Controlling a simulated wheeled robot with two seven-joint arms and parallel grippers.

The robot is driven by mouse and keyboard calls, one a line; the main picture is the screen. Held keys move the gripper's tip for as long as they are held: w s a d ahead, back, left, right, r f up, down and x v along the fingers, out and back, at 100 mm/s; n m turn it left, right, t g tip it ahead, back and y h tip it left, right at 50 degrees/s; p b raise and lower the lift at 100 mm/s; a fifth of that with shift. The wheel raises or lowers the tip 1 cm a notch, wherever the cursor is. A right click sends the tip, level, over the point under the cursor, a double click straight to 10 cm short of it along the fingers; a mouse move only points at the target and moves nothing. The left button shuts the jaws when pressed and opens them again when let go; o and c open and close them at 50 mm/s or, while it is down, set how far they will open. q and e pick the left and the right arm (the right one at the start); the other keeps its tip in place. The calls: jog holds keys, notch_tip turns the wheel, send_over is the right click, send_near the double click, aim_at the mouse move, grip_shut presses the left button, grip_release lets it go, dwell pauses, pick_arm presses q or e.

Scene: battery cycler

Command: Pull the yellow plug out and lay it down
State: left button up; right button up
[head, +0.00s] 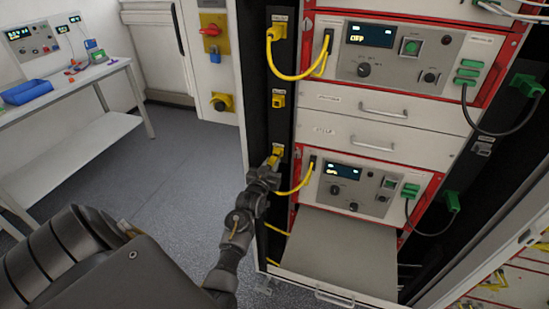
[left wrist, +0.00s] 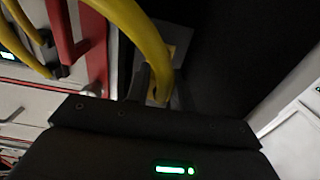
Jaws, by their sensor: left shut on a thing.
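The yellow plug (head: 274,160) is at the lowest socket on the black vertical strip at the rack's left side. My left gripper (head: 272,166) is shut on it, reaching up from below. A yellow cable (head: 292,190) runs from the plug to the lower cycler unit (head: 362,188). In the left wrist view the cable (left wrist: 145,35) arches down between the fingers, and the gripper body covers most of the plug. I cannot tell whether the plug is fully seated. My right gripper is not in view.
A grey pull-out shelf (head: 340,250) sits below the lower unit, with clear top. Another yellow plug (head: 278,30) is in the top socket, and a yellow socket (head: 278,99) lies between. A white bench (head: 75,90) with a blue tray (head: 26,92) stands at left.

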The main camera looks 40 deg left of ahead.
aim_at(270, 166)
pick_arm(q)
jog(key=shift+p+v, duration=1.05)
jog(key=shift+v, duration=0.8)
jog(key=shift+s+d, duration=0.1)
